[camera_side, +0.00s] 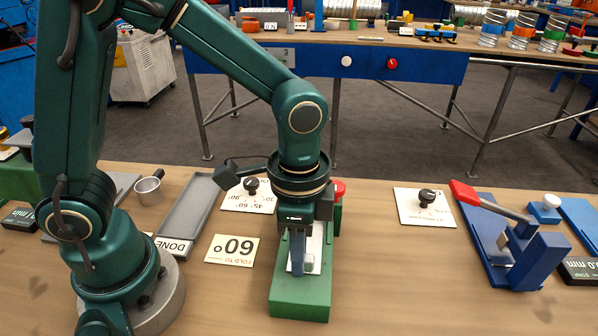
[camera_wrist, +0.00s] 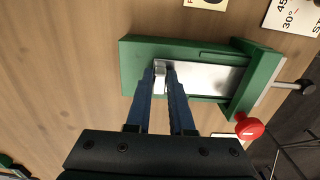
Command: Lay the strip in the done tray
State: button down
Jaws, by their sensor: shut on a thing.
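The strip (camera_wrist: 212,77) is a bright metal piece lying on the green fixture (camera_wrist: 136,55). Its near end seems to stand up between my fingertips in the wrist view. In the side view, the strip (camera_side: 315,243) shows partly behind my fingers. My gripper (camera_wrist: 162,72) points down over the fixture and is shut on the strip; it also shows in the side view (camera_side: 303,263). The done tray (camera_side: 190,206) is a long grey tray left of the fixture, with a DONE label (camera_side: 174,247) at its front. It looks empty.
A red knob (camera_wrist: 249,127) sits at the fixture's end. A "fold to 60°" card (camera_side: 232,249) lies between tray and fixture. A blue press with a red-handled lever (camera_side: 511,245) stands at right.

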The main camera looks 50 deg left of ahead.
jog(key=shift+s+d+r, duration=0.15)
jog(key=shift+s+d, duration=2.3)
notch_tip(320, 180, up, 7)
dwell(0.3)
